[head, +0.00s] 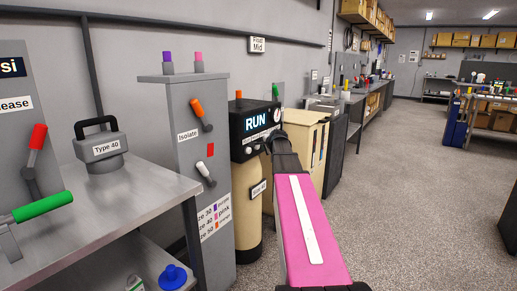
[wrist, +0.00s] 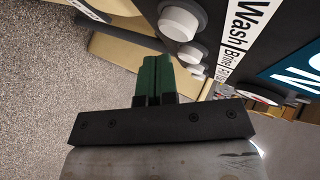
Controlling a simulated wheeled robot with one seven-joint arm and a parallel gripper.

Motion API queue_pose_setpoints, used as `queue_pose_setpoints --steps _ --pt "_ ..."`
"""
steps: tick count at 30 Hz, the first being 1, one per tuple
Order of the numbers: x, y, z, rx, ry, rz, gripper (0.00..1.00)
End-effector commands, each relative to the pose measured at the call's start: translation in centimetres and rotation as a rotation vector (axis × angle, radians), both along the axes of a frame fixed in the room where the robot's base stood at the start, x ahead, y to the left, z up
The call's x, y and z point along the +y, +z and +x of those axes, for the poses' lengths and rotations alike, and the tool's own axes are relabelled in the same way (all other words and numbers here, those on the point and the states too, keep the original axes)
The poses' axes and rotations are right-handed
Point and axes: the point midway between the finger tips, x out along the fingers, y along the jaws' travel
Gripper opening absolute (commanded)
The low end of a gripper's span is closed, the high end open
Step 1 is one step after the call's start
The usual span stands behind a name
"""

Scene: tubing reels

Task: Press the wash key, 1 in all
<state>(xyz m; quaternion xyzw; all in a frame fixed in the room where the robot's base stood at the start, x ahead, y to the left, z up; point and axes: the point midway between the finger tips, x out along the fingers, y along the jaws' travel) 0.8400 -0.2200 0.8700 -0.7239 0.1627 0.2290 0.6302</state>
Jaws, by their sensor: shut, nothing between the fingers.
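The black control head (head: 256,130) carries a lit RUN screen and a label strip, with small round keys under it. In the wrist view, the white wash key (wrist: 180,22) is the nearest and largest of a row of white round keys, beside the word Wash (wrist: 243,22). My gripper (wrist: 156,62) has its green fingers shut together with nothing between them. The fingertips appear just below and left of the wash key in the wrist view, apart from it. In the head view my arm's dark end partly covers the area right of the control head, and the fingertips cannot be made out.
A tan tank (head: 246,205) stands under the control head. A grey valve panel (head: 200,160) with orange and white levers stands to its left, and a beige cabinet (head: 307,140) to its right. The speckled floor (head: 410,190) on the right is clear.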

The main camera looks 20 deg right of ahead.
Motion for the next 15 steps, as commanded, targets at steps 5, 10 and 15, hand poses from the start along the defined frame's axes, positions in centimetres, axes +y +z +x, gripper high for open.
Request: queue_pose_setpoints --steps 5,10,15 --pt "0.14 0.01 0.22 0.0 0.0 0.0 0.0" --pt "0.46 0.02 0.65 0.0 0.0 0.0 0.0" --pt "0.53 0.02 0.67 0.0 0.0 0.0 0.0"
